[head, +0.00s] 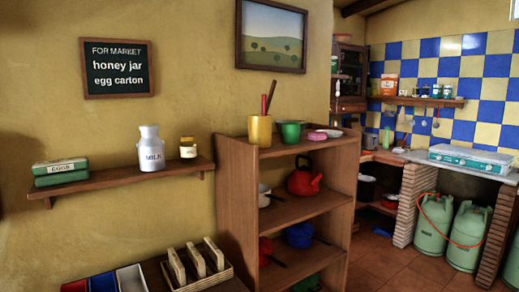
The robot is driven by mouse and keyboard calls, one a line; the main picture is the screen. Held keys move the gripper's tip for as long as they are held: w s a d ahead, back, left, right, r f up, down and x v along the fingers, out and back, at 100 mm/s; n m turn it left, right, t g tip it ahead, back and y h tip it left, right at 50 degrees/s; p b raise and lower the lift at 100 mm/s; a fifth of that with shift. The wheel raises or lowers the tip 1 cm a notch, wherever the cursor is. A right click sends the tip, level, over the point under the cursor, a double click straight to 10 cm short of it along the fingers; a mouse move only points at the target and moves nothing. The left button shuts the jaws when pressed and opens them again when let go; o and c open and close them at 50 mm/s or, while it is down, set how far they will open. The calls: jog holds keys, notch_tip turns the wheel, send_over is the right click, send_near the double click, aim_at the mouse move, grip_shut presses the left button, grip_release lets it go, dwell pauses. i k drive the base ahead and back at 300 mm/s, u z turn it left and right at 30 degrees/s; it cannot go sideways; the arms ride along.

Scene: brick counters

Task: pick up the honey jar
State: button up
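The honey jar (188,151) appears to be the small yellow-topped jar with a pale label, standing upright near the right end of the wall shelf (108,180). It is small in the picture and its label cannot be read. A grey-white milk can (151,150) marked MILK stands just left of it, with a narrow gap. A green egg carton (60,172) marked EGGS lies at the shelf's left end. My gripper is not in view.
A wooden shelf unit (293,150) stands right of the wall shelf, with a yellow cup (260,131) and green cup (291,132) on top. Below is a surface with a wooden rack (197,265) and a coloured tray (103,281). A sign (118,69) hangs above.

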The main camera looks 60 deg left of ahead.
aim_at(189, 154)
jog(key=z, duration=0.2)
jog(key=i, duration=2.05)
jog(key=u, duration=3.2)
